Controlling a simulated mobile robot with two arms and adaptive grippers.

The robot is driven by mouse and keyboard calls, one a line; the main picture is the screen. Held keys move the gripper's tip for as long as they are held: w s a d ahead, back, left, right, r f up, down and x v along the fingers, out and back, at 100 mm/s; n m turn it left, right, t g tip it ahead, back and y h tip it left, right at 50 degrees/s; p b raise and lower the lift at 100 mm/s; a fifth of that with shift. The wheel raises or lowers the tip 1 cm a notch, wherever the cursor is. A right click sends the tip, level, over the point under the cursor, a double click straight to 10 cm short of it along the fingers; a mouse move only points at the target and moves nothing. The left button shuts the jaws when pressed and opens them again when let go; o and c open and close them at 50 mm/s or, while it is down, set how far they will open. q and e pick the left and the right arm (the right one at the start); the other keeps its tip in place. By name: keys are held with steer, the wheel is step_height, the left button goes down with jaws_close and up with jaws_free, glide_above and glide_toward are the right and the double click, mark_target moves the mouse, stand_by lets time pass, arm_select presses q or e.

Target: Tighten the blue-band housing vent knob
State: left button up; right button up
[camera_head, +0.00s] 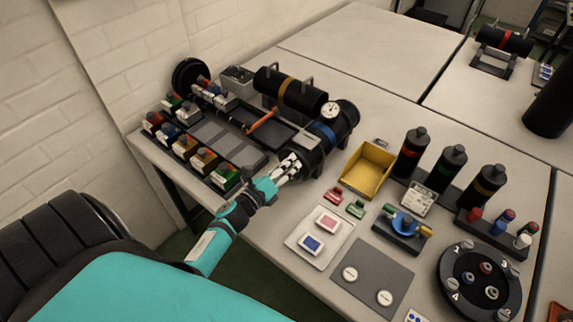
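The blue-band housing (344,119) is a black cylinder lying on the table, with a blue band (324,133) around it and a round white gauge on top. My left gripper (290,167) is at the near-left end of this housing, close to it or touching it. The fingers and the housing end overlap in the view, so the vent knob cannot be made out. I cannot tell whether the fingers are shut on anything. My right gripper is not in view.
A black cylinder with an orange band (286,91) lies behind, by a black tray (262,126). A yellow bin (366,168) stands right of the gripper. Several bottles, a white tray (301,240) and a round black holder (452,280) fill the right side. The far table (370,40) is clear.

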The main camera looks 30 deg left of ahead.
arm_select(q)
jaws_close()
